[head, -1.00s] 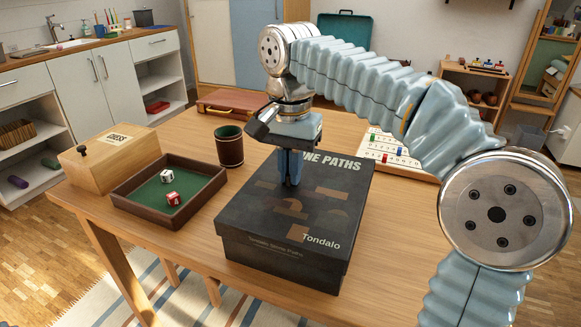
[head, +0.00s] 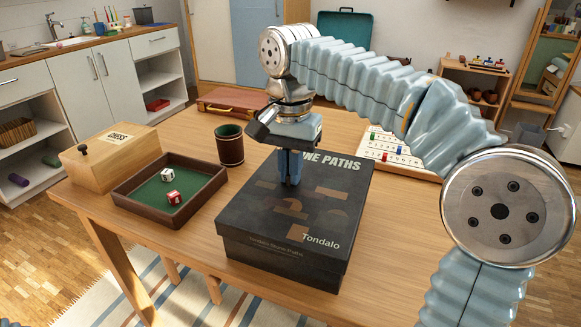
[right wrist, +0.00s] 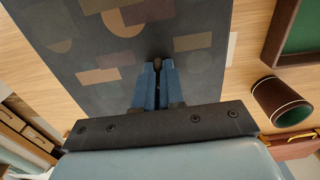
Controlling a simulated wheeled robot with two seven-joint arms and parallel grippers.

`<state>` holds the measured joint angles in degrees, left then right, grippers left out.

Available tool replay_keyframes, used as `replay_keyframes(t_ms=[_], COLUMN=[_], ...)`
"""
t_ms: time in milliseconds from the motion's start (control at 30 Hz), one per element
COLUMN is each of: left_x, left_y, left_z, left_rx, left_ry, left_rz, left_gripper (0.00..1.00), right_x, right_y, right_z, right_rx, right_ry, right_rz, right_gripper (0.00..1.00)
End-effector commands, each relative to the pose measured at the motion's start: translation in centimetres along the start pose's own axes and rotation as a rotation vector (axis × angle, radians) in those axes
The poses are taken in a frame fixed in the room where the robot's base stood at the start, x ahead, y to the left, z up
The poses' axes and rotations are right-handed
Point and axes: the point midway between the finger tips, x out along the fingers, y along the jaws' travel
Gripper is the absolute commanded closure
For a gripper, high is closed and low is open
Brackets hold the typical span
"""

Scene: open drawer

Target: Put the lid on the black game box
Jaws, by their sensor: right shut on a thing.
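The black game box (head: 285,268) stands on the wooden table. Its dark printed lid (head: 265,215), marked "Tondalo", lies over the top of the box, with a lid edge visible along the front. I cannot tell whether it is fully seated. My right gripper (head: 289,184) points down at the middle of the lid. The gripper and arm hide part of the lid's far side and title. My left gripper is not in view.
A green-lined dice tray (head: 150,210) with two dice, a wooden chess box (head: 105,155) and a brown dice cup (head: 229,147) stand to the left. A white game board (head: 385,150) lies behind right. The table's front right is bare.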

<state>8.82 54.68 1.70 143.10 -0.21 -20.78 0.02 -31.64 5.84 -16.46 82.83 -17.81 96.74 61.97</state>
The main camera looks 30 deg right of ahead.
Motion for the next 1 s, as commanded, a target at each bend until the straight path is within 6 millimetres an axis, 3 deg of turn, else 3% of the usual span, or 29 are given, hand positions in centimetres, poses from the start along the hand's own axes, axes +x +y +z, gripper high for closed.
replay_keyframes(t_ms=[1000], left_x=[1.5], left_y=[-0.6], left_z=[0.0], left_rx=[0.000], left_ry=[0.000], left_rz=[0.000], left_gripper=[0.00], right_x=[2.2], right_y=[0.0], right_z=[0.0], right_rx=[0.001], right_ry=[0.000], right_rz=[0.000], right_gripper=[1.00])
